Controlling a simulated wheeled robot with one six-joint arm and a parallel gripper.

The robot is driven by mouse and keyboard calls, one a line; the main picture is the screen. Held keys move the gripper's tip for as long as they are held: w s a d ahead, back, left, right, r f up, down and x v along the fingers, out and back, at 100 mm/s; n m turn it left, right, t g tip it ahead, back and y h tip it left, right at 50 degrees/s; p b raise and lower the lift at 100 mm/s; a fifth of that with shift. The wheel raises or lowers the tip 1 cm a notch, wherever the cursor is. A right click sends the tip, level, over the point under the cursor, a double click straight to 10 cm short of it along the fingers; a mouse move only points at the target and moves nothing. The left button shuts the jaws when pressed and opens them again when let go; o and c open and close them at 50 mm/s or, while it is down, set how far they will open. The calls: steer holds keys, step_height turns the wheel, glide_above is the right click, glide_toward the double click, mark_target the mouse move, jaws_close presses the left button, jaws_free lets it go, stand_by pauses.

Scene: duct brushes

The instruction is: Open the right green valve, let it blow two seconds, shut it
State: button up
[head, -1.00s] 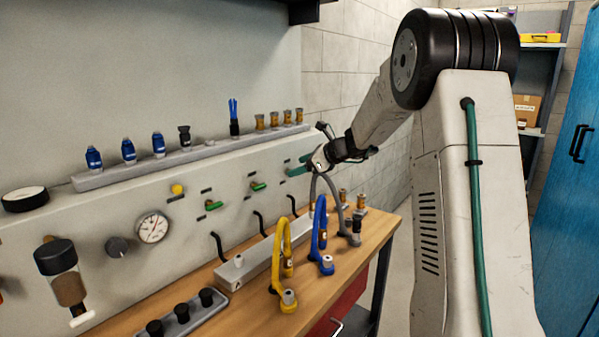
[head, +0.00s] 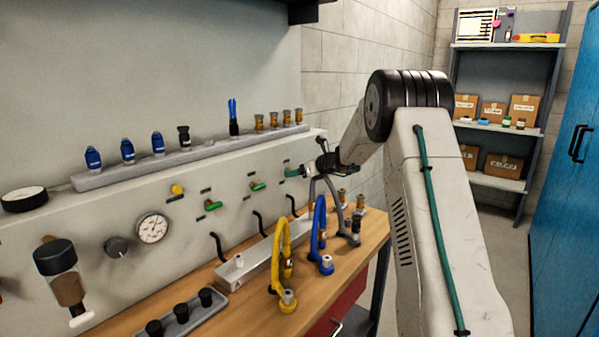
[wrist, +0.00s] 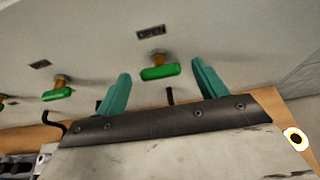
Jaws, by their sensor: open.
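The right green valve (wrist: 160,72) has a green bar handle on a brass stem, below a label reading "OPEN" in the wrist view. The bar lies roughly crosswise there. My gripper (wrist: 163,80) is open, with one teal finger to each side of the handle in the picture. I see no contact; the handle looks a little beyond the fingers. In the head view my gripper (head: 299,171) is at the panel's right end and hides most of this valve. Two other green valves, the middle one (head: 258,187) and the left one (head: 213,206), sit further left.
Below the panel, yellow (head: 279,262), blue (head: 319,235) and grey hoses arch over the wooden bench (head: 240,310). Black hooked tubes (head: 294,205) stick out under the valves. A gauge (head: 152,228) and a yellow knob (head: 177,190) are further left.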

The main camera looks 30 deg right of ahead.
steer(key=c, duration=1)
steer(key=n+t+h, duration=0.1)
steer(key=n, duration=0.3)
steer(key=a+f+n+t+h, duration=0.1)
steer(key=n+t+h, duration=0.1)
steer(key=n, duration=0.2)
steer(key=n+t+h, duration=0.1)
steer(key=n+h, duration=0.1)
steer(key=n, duration=0.2)
steer(key=shift+s+a+f+n+t, duration=0.3)
steer(key=shift+f+n+t, duration=0.05)
steer(key=shift+n+t, duration=0.05)
stand_by(0.4)
